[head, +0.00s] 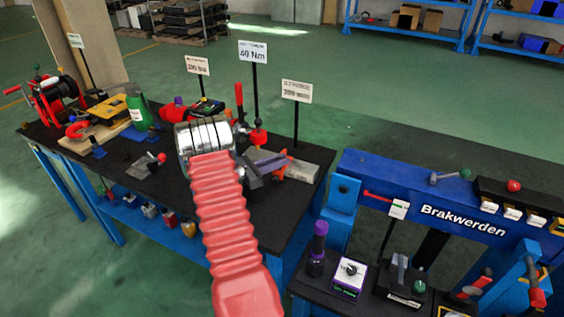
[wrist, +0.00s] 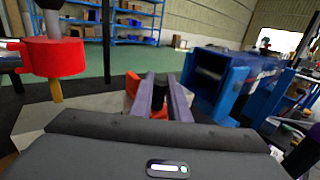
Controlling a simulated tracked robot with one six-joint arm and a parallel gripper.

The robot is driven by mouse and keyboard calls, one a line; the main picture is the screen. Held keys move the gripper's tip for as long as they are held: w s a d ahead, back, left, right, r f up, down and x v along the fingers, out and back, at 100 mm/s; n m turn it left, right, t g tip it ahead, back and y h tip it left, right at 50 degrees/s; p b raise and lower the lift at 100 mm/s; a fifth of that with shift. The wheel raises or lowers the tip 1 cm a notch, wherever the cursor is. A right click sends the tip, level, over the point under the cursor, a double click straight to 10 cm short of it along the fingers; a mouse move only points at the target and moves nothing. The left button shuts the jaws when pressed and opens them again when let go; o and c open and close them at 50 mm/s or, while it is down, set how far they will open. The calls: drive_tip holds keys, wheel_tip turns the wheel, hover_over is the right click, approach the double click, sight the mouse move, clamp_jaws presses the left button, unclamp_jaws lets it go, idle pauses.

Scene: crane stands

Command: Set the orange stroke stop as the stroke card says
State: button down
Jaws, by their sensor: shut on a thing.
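My gripper (head: 284,163) is over the right end of the dark bench, its two purple-grey fingers pointing right. In the wrist view the gripper (wrist: 160,84) is shut on the orange stroke stop (wrist: 132,92), which shows at and between the fingers. In the head view a bit of the orange stop (head: 279,174) shows beside the fingers, above a grey metal block (head: 312,166). The rest of it is hidden by the fingers. The stroke card (head: 297,91) stands on a black post behind; its lower line seems to be a value in mm, too small to read surely.
A red knob (head: 258,137) with a black post stands just behind the gripper; it is large at left in the wrist view (wrist: 54,56). A "40 Nm" card (head: 253,51) stands above. A blue frame marked Brakwerden (head: 462,219) is at right. Green floor lies beyond the bench.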

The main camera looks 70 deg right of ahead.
drive_tip(key=c, duration=2)
unclamp_jaws()
drive_tip(key=v, duration=1.4)
drive_tip(key=shift+d, duration=0.1)
